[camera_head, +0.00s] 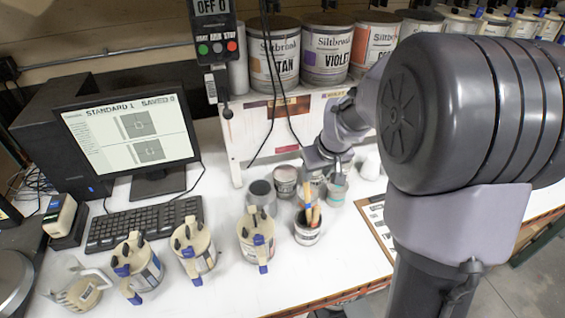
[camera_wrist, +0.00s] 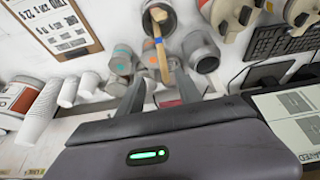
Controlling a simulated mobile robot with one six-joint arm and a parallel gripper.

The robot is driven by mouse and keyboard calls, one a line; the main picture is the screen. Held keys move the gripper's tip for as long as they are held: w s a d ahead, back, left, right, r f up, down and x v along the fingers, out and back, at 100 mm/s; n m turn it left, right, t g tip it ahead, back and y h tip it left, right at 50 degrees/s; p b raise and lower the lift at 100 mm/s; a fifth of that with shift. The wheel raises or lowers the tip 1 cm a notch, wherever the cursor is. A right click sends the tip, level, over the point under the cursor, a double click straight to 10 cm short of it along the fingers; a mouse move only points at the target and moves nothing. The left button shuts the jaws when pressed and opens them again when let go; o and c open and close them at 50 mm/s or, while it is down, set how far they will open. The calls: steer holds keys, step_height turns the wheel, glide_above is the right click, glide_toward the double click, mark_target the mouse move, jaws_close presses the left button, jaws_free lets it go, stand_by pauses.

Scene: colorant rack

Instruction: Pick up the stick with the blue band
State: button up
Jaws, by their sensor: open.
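The wooden stick with the blue band (camera_wrist: 158,40) leans out of an open can (camera_wrist: 148,19) in the wrist view. Its free end points toward my gripper (camera_wrist: 161,84) and appears between the two spread fingers. My gripper is open, and I cannot see any contact with the stick. In the head view, light wooden sticks (camera_head: 314,214) stand tilted in the can (camera_head: 307,238). My gripper (camera_head: 322,181) is just above and behind them there.
Small grey cans (camera_head: 261,197) stand close beside and behind the stick can. A jug with blue parts (camera_head: 257,240) is to its left. A clipboard (camera_head: 376,227) lies to the right. A shelf with paint cans (camera_head: 325,50) rises behind. The front table strip is clear.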

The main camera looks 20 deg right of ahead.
mark_target(308, 189)
steer(key=b+x, duration=0.1)
steer(key=x, duration=0.9)
steer(key=shift+a+f, duration=0.15)
steer(key=shift+f, duration=0.15)
steer(key=x, duration=0.2)
steer(key=b+x, duration=0.1)
steer(key=x, duration=0.2)
steer(key=shift+w+a, duration=0.15)
steer(key=shift+w, duration=0.2)
steer(key=shift+s, duration=0.1)
steer(key=shift+c, duration=1.1)
jaws_close()
